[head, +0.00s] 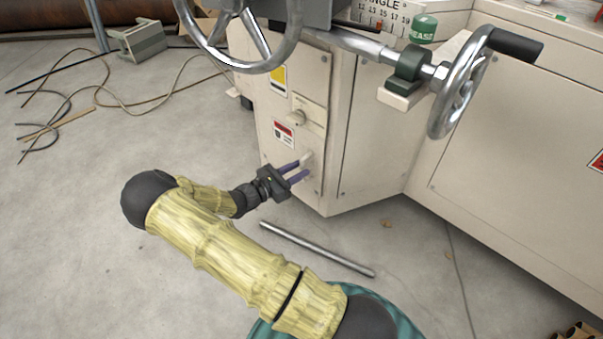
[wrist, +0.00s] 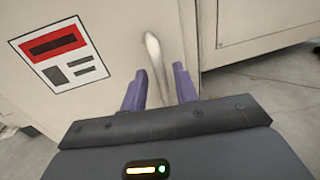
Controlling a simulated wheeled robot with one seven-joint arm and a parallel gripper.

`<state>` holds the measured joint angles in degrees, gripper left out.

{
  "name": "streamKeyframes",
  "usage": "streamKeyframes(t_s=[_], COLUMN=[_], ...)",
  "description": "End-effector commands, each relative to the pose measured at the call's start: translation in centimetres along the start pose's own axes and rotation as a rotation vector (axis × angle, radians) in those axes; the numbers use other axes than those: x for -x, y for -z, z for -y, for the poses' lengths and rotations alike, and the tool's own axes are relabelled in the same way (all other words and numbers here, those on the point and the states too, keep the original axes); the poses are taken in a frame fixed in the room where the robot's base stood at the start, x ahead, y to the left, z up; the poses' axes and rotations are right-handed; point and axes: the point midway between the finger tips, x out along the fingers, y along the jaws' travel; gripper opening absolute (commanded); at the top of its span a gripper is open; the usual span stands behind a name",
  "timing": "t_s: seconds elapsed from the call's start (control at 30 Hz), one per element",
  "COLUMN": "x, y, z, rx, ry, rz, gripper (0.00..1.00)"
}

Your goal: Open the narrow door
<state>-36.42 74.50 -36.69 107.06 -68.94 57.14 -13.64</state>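The narrow door (head: 307,112) is a cream panel on the machine's near face, and it looks shut. The handle also shows in the wrist view (wrist: 154,58) as an upright bar. My gripper (head: 301,170) is at the handle, low in front of the door. In the wrist view its two purple fingers (wrist: 160,88) are apart, with the handle's lower end between or just beyond them. I cannot tell whether either finger touches it.
A red-and-white label (wrist: 58,56) is left of the handle. Large handwheels (head: 240,35) and (head: 462,82) stick out above. A metal rod (head: 316,248) lies on the floor near my arm. Cables (head: 100,95) lie at the left. Floor before the door is mostly clear.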

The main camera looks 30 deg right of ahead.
Motion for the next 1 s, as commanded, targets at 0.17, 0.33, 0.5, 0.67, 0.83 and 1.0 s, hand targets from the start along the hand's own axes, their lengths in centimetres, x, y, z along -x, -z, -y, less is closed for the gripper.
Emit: streamKeyframes(t_s=[0.17, 0.33, 0.5, 0.67, 0.83, 1.0], x=[-1.7, -1.9, -1.9, -1.9, -1.9, -1.8], y=[0.1, 0.0, 0.0, 0.0, 0.0, -0.1], z=[0.1, 0.0, 0.0, 0.0, 0.0, 0.1], rx=[0.0, 0.001, 0.0, 0.0, 0.0, 0.0], ry=[0.002, 0.0, 0.0, 0.001, 0.0, 0.013], rz=[0.0, 0.0, 0.0, 0.001, 0.001, 0.002], gripper=[0.3, 0.3, 0.22, 0.0, 0.0, 0.0])
